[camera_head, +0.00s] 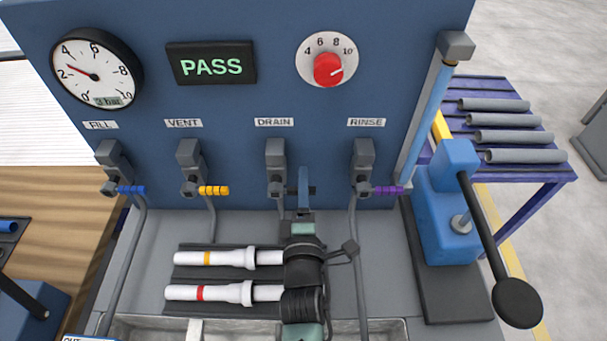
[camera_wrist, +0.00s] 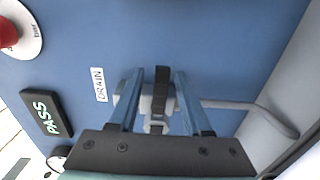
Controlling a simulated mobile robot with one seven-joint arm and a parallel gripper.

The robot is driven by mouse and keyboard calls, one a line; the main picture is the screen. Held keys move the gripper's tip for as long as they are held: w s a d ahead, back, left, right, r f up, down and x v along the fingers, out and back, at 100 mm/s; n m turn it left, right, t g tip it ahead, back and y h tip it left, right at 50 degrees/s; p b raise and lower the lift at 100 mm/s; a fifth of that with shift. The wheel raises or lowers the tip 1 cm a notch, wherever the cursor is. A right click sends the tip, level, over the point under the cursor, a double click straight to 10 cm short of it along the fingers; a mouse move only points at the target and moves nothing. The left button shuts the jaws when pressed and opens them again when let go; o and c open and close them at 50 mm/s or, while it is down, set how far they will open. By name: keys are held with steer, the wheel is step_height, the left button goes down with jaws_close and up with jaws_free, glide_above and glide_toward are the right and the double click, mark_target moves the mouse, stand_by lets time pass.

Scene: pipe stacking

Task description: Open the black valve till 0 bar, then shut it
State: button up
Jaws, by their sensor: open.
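The black valve's handle (camera_head: 311,190) is under the DRAIN label, partly hidden by my gripper (camera_head: 303,180) in the head view. The handle points sideways to the right, like the other valve handles. In the wrist view the black handle (camera_wrist: 162,88) lies between the two blue fingers of my gripper (camera_wrist: 156,78), with a visible gap on each side. My gripper is open around it. The round gauge (camera_head: 97,68) has its red needle a little above 2, and its small display reads 3 bar.
Blue (camera_head: 131,189), yellow (camera_head: 214,190) and purple (camera_head: 389,190) valve handles line the panel. A screen (camera_head: 211,65) shows PASS beside a red knob (camera_head: 328,69). A blue pump with a black lever (camera_head: 485,230) stands at right. White pipes (camera_head: 215,258) lie below.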

steer(key=shift+w, duration=1.1)
jaws_close()
steer(key=shift+f, duration=0.1)
stand_by(0.6)
